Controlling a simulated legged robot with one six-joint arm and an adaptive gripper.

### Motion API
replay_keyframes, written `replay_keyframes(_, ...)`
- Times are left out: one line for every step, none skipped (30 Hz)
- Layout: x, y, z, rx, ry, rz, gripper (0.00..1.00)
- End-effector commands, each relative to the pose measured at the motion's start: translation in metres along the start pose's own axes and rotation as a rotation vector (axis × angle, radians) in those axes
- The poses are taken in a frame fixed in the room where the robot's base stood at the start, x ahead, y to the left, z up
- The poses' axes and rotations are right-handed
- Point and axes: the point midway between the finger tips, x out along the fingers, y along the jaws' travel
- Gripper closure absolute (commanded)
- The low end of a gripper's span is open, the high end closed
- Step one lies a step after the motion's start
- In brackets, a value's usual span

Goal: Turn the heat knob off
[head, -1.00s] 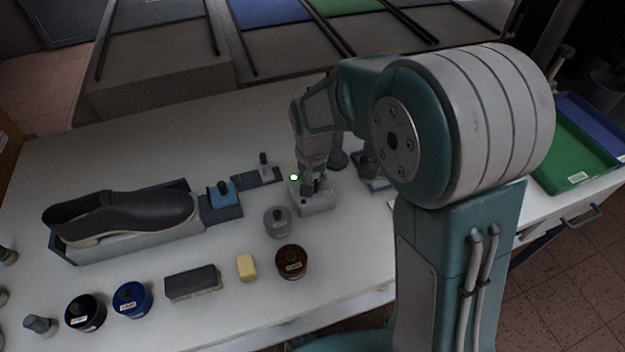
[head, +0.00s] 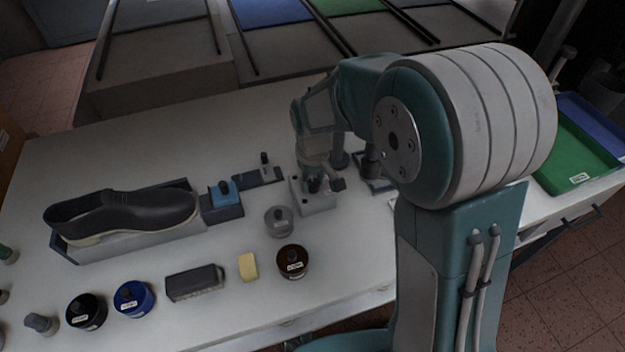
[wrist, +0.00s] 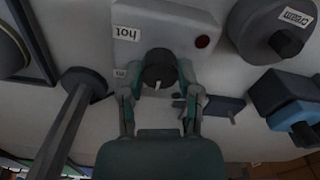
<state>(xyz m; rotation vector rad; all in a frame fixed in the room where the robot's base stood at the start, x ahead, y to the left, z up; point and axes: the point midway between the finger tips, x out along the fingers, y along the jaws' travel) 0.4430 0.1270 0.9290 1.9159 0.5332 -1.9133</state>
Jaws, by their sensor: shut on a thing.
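The heat knob (wrist: 160,66) is a round black knob with a white pointer mark, on a pale box (wrist: 172,22) labelled "hot" in the wrist view. In that view the pointer faces down toward my palm, away from the "hot" label. My gripper (wrist: 158,80) has one finger on each side of the knob and is shut on it. A dark red lamp (wrist: 203,41) sits on the box's top. In the head view the box (head: 318,204) stands near the table's middle, and my gripper (head: 324,184) is above it, hiding part of the knob.
A grey-lidded jar (head: 279,221) and a brown jar (head: 292,262) stand in front of the box. A black shoe (head: 125,214) rests in a holder at left. Open table lies behind the shoe.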

Motion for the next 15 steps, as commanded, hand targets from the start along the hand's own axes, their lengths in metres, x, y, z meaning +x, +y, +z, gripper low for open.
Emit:
replay_keyframes(0.0033, -0.002, 0.0042, -0.006, -0.016, -0.005, 1.0)
replay_keyframes(0.0033, -0.002, 0.0042, -0.009, -0.016, -0.005, 1.0)
replay_keyframes(0.0033, -0.0019, 0.0042, -0.012, -0.016, -0.005, 1.0)
replay_keyframes(0.0033, -0.0019, 0.0042, -0.014, -0.016, -0.005, 1.0)
replay_keyframes(0.0033, -0.0019, 0.0042, -0.014, -0.016, -0.005, 1.0)
replay_keyframes(0.0033, -0.0019, 0.0042, -0.015, -0.016, -0.005, 1.0)
replay_keyframes(0.0033, -0.0019, 0.0042, -0.015, -0.016, -0.005, 1.0)
replay_keyframes(0.0033, -0.0019, 0.0042, -0.015, -0.016, -0.005, 1.0)
replay_keyframes(0.0033, -0.0018, 0.0042, -0.015, -0.016, -0.005, 1.0)
replay_keyframes(0.0033, -0.0018, 0.0042, -0.015, -0.016, -0.005, 1.0)
replay_keyframes(0.0033, -0.0018, 0.0042, -0.015, -0.016, -0.005, 1.0)
replay_keyframes(0.0033, -0.0018, 0.0042, -0.015, -0.016, -0.005, 1.0)
replay_keyframes(0.0034, -0.0018, 0.0042, -0.015, -0.016, -0.005, 1.0)
replay_keyframes(0.0034, -0.0018, 0.0042, -0.014, -0.016, -0.005, 1.0)
replay_keyframes(0.0034, -0.0018, 0.0042, -0.014, -0.016, -0.005, 0.43)
